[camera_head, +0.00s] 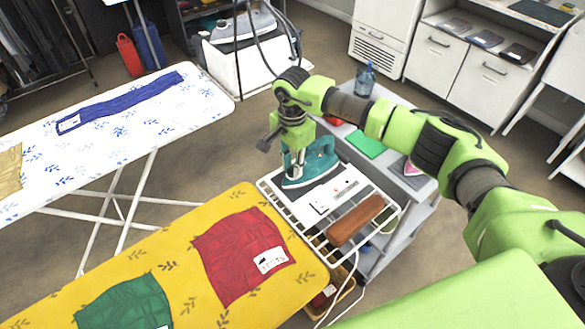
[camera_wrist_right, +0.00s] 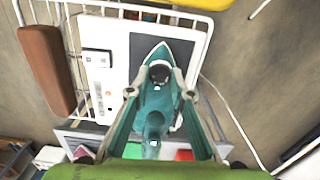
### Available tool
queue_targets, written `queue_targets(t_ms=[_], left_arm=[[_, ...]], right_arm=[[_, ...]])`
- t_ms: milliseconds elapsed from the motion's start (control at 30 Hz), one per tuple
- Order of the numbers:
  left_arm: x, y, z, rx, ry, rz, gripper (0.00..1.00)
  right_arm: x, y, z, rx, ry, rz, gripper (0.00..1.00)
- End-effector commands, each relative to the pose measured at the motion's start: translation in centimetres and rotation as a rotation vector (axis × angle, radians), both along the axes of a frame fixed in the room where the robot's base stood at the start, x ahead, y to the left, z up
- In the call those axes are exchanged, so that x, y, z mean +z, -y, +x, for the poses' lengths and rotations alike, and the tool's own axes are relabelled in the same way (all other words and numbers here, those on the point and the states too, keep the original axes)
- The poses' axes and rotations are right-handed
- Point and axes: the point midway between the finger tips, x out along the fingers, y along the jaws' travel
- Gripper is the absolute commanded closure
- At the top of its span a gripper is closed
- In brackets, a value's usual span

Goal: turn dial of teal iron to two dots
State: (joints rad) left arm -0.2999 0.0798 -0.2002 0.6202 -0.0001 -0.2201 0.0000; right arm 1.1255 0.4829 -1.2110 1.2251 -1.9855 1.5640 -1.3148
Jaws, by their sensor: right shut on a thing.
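The teal iron (camera_head: 320,163) stands flat on the dark pad of a white rack (camera_head: 265,190) at the end of the yellow ironing board. My right gripper (camera_head: 293,168) reaches down onto it from above. In the right wrist view the iron (camera_wrist_right: 150,120) points toward the top, and its dark round dial (camera_wrist_right: 160,73) sits near the front. The fingertips of my right gripper (camera_wrist_right: 159,78) are on both sides of the dial and shut on it. The dial's dots and pointer are too small to read. My left gripper is not in view.
A brown wooden block (camera_head: 356,221) and a white plate with labels (camera_head: 340,189) lie on the rack beside the iron. A yellow ironing board (camera_head: 190,245) with red and green cloths is at the left. A grey cart (camera_head: 405,205) holds a bottle (camera_head: 364,80) and a pink-and-white iron (camera_head: 398,168).

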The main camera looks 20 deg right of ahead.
Motion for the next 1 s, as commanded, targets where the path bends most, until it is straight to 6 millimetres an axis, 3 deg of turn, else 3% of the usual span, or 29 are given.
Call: queue_targets(t_ms=[100,500,1000], left_arm=[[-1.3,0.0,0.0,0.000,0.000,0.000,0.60],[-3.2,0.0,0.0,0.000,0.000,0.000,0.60],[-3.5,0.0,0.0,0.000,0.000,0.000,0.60]], right_arm=[[-0.3,0.1,0.1,-0.084,0.003,-0.001,1.00],[-0.1,0.1,0.1,-0.328,0.002,-0.001,1.00],[0.1,0.1,0.0,-0.399,0.001,-0.001,1.00]])
